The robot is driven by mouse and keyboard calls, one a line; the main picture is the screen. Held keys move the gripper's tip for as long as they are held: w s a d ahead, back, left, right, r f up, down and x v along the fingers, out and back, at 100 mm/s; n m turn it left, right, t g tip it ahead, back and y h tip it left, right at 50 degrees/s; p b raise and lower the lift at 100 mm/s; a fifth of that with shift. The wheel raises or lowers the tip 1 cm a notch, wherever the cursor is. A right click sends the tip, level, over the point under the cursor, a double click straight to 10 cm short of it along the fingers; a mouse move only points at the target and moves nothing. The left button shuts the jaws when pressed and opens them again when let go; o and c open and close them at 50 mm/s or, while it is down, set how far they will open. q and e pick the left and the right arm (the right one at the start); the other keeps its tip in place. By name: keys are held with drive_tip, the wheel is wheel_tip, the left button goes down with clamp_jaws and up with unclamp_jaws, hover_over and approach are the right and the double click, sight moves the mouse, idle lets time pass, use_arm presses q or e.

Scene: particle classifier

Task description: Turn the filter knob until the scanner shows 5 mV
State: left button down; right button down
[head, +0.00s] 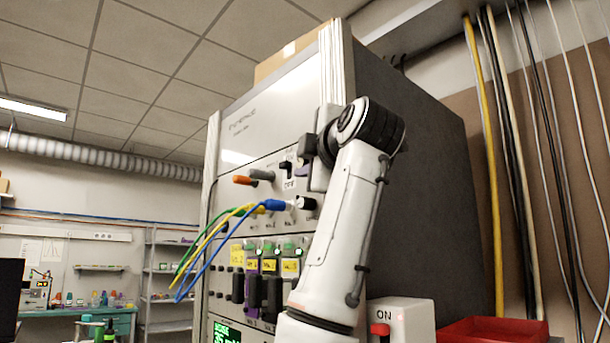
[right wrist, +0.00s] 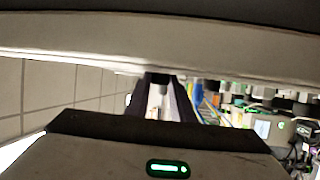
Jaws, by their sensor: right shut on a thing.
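My right gripper (head: 303,160) is at the upper panel of the tall instrument cabinet (head: 272,128), its fingers against the panel front. In the right wrist view its two dark purplish fingers (right wrist: 160,103) are closed around a small dark knob (right wrist: 158,78). In the head view the gripper and wrist mostly hide this knob, and I cannot read its label. The green scanner display (head: 227,335) is at the bottom edge of the head view. It shows "NOISE" and a reading in mV that looks like 35, partly cut off. My left gripper is not in view.
A black switch (head: 286,167) with an OFF label is just left of the gripper. Green, yellow and blue cables (head: 222,225) hang from the panel below it. A white box (head: 402,318) marked ON with a red switch and a red tray (head: 492,330) are at the lower right.

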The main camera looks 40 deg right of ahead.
use_arm(q)
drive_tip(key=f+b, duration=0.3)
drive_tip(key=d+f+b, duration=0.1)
drive_tip(key=b, duration=0.1)
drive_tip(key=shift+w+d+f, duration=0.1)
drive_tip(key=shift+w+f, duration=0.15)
use_arm(e)
drive_tip(key=m+t+h, duration=0.1)
drive_tip(key=f+m+t+h, duration=0.1)
drive_tip(key=m+t+h, duration=0.2)
drive_tip(key=h, duration=0.1)
drive_tip(key=shift+w+f+m+t, duration=0.15)
drive_tip(key=shift+w+m+t, duration=0.15)
drive_tip(key=shift+w+t, duration=0.1)
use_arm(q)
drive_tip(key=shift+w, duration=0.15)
use_arm(e)
drive_tip(key=shift+s, duration=0.1)
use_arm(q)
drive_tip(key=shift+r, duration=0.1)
use_arm(e)
drive_tip(key=c, duration=1.5)
unclamp_jaws()
drive_tip(key=shift+c, duration=0.2)
drive_tip(key=shift+s, duration=0.1)
